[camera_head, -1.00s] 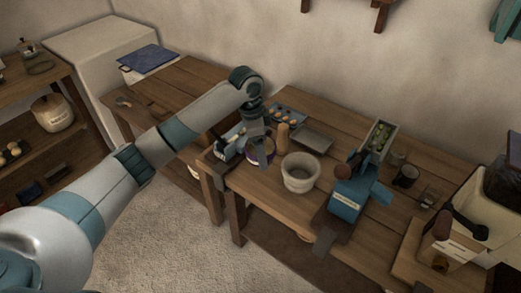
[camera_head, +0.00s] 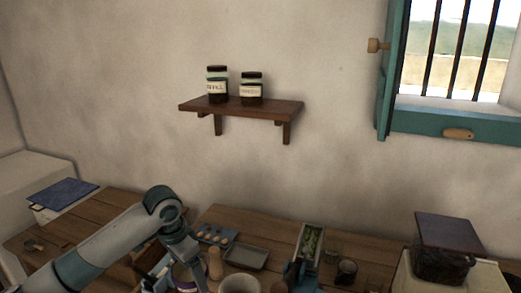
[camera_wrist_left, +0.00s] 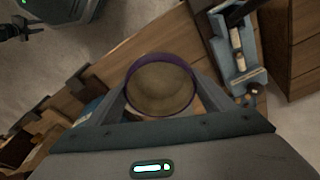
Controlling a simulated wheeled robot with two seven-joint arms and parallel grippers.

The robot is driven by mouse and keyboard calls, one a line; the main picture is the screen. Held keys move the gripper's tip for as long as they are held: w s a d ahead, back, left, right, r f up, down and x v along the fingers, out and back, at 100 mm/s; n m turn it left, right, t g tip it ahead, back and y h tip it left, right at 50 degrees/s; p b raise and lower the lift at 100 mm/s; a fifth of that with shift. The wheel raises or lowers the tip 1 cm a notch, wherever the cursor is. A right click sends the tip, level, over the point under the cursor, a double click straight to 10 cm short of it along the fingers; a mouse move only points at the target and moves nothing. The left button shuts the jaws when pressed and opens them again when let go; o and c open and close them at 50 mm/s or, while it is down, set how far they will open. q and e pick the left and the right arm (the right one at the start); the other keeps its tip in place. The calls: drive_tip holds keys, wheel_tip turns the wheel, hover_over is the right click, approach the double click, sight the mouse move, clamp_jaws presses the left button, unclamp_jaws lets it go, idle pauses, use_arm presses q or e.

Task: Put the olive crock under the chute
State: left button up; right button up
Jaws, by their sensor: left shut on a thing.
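My left gripper (camera_head: 190,268) is shut on a round, purple-rimmed crock (camera_head: 180,277) near the left end of the main workbench. In the left wrist view the crock (camera_wrist_left: 160,85) stands open side up between the fingers (camera_wrist_left: 160,100), and its tan inside looks empty. I cannot tell whether it touches the bench. A blue machine (camera_head: 293,272) with a hopper of green olives (camera_head: 312,241) stands to the right. Its lower part, where a chute could be, is below the frame. My right gripper is out of view.
A pale stone bowl (camera_head: 240,284) stands between crock and machine. A wooden peg (camera_head: 215,264), an egg tray (camera_head: 215,235) and a metal tray (camera_head: 246,257) are close by. A dark glass (camera_head: 346,271) stands right of the machine.

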use_arm(q)
drive_tip(key=s+a+r+n+y, duration=0.1)
drive_tip(key=s+r+n, duration=0.5)
drive_tip(key=s+n, duration=0.2)
drive_tip(key=shift+s+a+n+b, duration=0.3)
drive_tip(key=shift+s+a+b, duration=0.05)
drive_tip(key=shift+s+b, duration=0.1)
idle(0.7)
